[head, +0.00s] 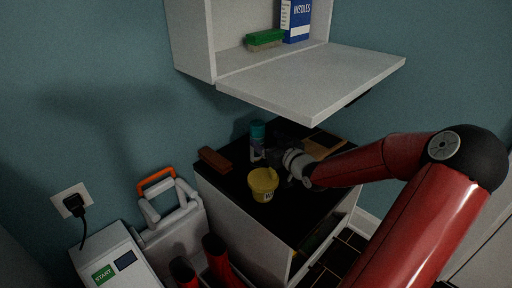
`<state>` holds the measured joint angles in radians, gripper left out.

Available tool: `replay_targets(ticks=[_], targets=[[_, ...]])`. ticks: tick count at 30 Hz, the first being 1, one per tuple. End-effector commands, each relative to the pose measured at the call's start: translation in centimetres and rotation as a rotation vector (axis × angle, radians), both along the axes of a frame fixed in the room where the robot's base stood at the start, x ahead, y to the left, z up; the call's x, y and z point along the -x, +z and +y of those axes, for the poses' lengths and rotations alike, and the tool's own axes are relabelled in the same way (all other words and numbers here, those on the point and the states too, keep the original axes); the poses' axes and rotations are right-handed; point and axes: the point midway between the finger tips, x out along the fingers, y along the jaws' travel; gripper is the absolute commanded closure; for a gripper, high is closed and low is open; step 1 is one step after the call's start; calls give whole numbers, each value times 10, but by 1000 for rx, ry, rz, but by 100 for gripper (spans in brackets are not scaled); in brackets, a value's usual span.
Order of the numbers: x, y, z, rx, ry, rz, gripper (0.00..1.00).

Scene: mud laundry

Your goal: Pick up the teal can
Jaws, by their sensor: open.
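The teal can (257,141) stands upright on the black top of a low cabinet (296,216), near its back edge. It has a teal cap and a paler, printed lower body. My gripper (274,154) is just to the right of the can, over the cabinet top, with the red arm reaching in from the right. The jaws are open, but the dark fingers blend into the black top. I cannot tell whether they touch the can or are around it.
A yellow tub (263,184) stands close in front of the can and gripper. A brown block (215,160) lies to the left, and a flat tan item (322,147) to the right. Above hangs a white wall cabinet with its flap (318,82) folded down, limiting room overhead.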

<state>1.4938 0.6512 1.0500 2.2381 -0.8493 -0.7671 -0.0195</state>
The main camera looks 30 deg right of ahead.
Motion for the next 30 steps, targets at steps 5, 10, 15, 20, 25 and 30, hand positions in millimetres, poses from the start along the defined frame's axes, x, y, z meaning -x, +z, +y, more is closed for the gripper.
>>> replay_targets(ticks=[5, 10, 15, 20, 25, 30], targets=[[-23, -2, 6, -2, 3, -2, 28], [-47, -3, 10, -2, 2, -2, 28], [-56, -3, 11, -2, -1, 1, 28], [-56, -3, 11, -1, -1, 1, 28], [-56, -3, 11, -1, -1, 1, 49], [-56, -3, 11, -1, -1, 0, 71]])
